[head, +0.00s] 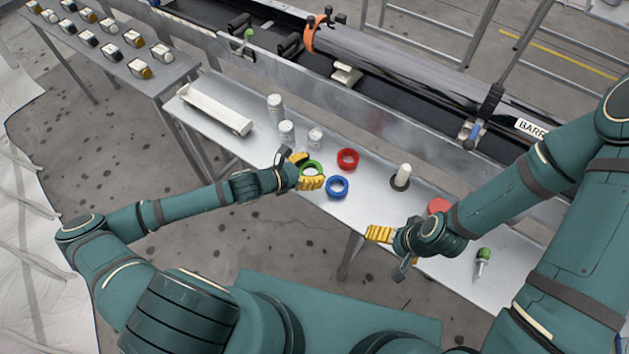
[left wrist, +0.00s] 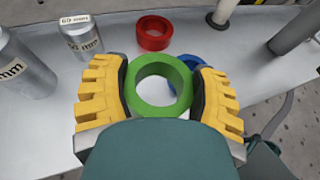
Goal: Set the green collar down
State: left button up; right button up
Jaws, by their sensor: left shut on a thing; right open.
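The green collar (left wrist: 138,98) is a ring held between the two yellow-padded fingers of my left gripper (left wrist: 160,95). In the head view the green collar (head: 317,165) shows at the left gripper (head: 306,170), over the silver table (head: 240,152). I cannot tell whether the collar touches the table top. The blue collar (head: 337,188) lies just right of it and is partly hidden by it in the left wrist view. The red collar (head: 348,158) lies a little behind. My right gripper (head: 391,248) is open and empty at the table's front edge.
Several silver cylinders, one of them the nearest small one (head: 316,138), stand left of and behind the collars. A white post on a dark base (head: 402,177) stands to the right. A green-handled tool (head: 483,260) lies further right. A white tray (head: 215,108) is at the far left.

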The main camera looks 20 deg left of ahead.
pick_arm(q)
notch_tip(320, 180, down, 5)
jog(key=shift+f+b, duration=0.2)
jog(key=shift+b, duration=0.5)
jog(key=o, duration=1.2)
jog(key=shift+f, duration=0.1)
jog(key=shift+o, duration=0.2)
